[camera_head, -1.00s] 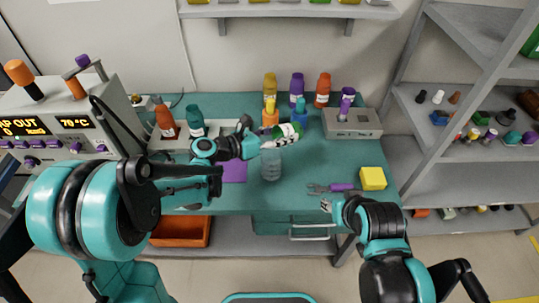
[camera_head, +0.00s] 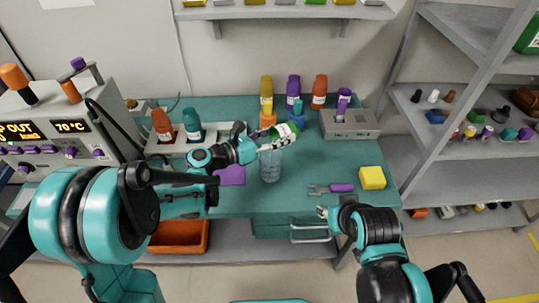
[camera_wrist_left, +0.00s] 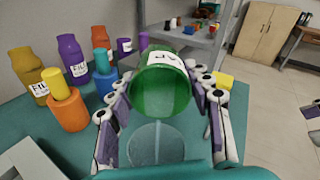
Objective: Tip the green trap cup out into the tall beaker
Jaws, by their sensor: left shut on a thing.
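The green trap cup (camera_head: 287,131) with a white label is held by my left gripper (camera_head: 272,144), above the teal bench. In the left wrist view the green cup (camera_wrist_left: 162,88) sits between both fingers of my left gripper (camera_wrist_left: 160,112), tilted with its open mouth toward the camera. The tall clear beaker (camera_head: 271,168) stands on the bench just under the cup. In the left wrist view the beaker (camera_wrist_left: 156,145) shows below the cup's rim.
Bottles in yellow (camera_head: 266,88), purple (camera_head: 293,90) and orange (camera_head: 320,91) stand at the back. A grey block (camera_head: 350,124) stands back right. A purple-handled tool (camera_head: 340,187) and a yellow block (camera_head: 372,178) lie at right. A purple mat (camera_head: 231,175) lies left of the beaker.

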